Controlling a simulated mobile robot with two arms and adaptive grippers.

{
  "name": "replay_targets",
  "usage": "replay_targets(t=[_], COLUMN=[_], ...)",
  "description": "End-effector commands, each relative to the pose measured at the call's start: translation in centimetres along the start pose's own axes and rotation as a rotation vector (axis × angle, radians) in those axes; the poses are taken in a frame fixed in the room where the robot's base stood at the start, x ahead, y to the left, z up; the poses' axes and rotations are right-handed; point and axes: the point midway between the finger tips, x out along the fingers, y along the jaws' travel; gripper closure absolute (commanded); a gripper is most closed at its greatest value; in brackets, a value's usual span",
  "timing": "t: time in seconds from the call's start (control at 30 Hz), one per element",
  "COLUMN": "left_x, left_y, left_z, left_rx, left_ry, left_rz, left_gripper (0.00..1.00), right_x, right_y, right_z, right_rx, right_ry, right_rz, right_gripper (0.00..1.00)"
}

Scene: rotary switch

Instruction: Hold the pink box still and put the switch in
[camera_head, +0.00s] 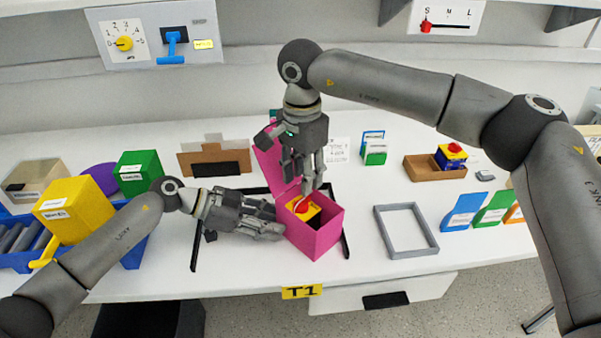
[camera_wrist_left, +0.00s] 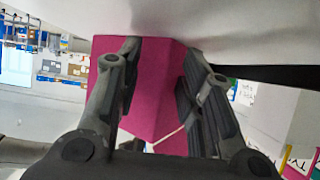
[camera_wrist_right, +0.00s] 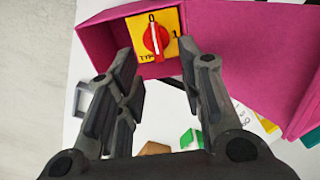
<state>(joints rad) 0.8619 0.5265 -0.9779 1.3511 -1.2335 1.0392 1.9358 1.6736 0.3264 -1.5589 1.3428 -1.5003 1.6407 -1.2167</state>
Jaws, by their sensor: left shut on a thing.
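The pink box (camera_head: 315,235) stands on the table with its lid open at the back. My left gripper (camera_head: 277,221) is shut on the box from the left; the left wrist view shows its fingers on either side of the pink wall (camera_wrist_left: 158,95). A rotary switch with a yellow face (camera_wrist_right: 170,22) and red knob sits inside the box, its knob in line with the 0 mark. My right gripper (camera_head: 307,186) is open just above the box, fingers pointing down. The knob (camera_wrist_right: 156,39) shows between its fingertips, apart from them. How deep the switch sits is hard to tell.
A grey frame (camera_head: 432,246) lies right of the box. A blue rack (camera_head: 130,257) and yellow box (camera_head: 75,210) stand at left. A brown cardboard piece (camera_head: 188,163) is behind my left gripper.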

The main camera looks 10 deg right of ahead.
Motion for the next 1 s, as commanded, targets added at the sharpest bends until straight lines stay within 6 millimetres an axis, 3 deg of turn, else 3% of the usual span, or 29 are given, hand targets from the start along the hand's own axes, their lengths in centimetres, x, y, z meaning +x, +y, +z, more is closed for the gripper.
replay_targets(t=[0.03, 0.53, 1.0], left_x=[0.7, 0.7, 0.7], left_y=[0.6, 0.6, 0.6], left_z=[-0.2, -0.2, -0.2], left_rx=[0.002, 0.002, 0.002], left_ry=[0.005, 0.005, 0.005], left_rz=[0.017, 0.017, 0.017], left_gripper=[0.89, 0.89, 0.89], right_x=[0.0, -0.1, -3.6], right_y=[0.0, 0.0, 0.0], right_z=[0.0, 0.0, -0.1], right_rx=[0.0, 0.0, 0.0], right_ry=[0.0, 0.0, 0.001], right_rz=[0.0, 0.001, 0.0], right_gripper=[0.65, 0.65, 0.65])
